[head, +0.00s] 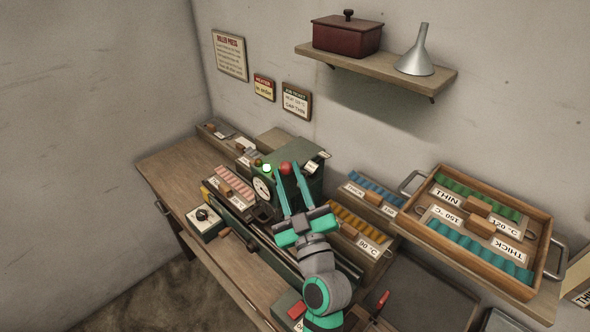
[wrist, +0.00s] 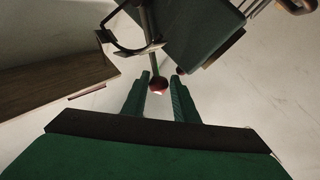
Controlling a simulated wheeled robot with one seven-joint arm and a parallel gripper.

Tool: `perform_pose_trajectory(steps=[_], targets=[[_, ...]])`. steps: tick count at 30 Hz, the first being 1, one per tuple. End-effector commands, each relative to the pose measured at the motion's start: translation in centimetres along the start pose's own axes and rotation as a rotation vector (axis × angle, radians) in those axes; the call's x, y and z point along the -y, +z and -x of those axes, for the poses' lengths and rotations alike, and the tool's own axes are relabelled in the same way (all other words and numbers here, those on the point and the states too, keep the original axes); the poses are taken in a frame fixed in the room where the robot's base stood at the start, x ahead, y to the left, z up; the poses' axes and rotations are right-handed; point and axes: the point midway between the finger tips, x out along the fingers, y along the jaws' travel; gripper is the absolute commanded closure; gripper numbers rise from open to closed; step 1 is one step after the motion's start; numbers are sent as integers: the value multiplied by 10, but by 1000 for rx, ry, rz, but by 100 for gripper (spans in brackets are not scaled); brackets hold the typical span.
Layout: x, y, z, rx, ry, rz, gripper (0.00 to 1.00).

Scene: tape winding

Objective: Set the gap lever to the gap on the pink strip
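The pink strip (head: 232,180) lies in a wooden block with white labels, left of the green machine (head: 303,158); its label is too small to read. A red ball knob (head: 286,168) shows on the machine, apparently the gap lever's end. In the wrist view, a red ball (wrist: 158,87) sits on a thin rod and shows between my fingers, with space visible on each side. My gripper (head: 289,172) is open, its fingers reaching to the knob; the wrist view also shows its fingertips (wrist: 160,76). Whether a finger touches the ball I cannot tell.
A white-faced gauge (head: 262,188) and a lit green lamp (head: 267,168) are on the machine. A blue strip block (head: 372,190) and an orange one (head: 356,226) lie to the right. A wooden tray (head: 480,279) holds green and teal strips. A dial box (head: 204,221) stands left.

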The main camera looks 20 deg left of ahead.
Motion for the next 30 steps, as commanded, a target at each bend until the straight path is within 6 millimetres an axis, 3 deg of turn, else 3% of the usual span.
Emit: perform_pose_trajectory(steps=[15, 30], targets=[[-14, 5, 14, 4, 15, 7, 74], [-12, 9, 36, 3, 13, 5, 74]])
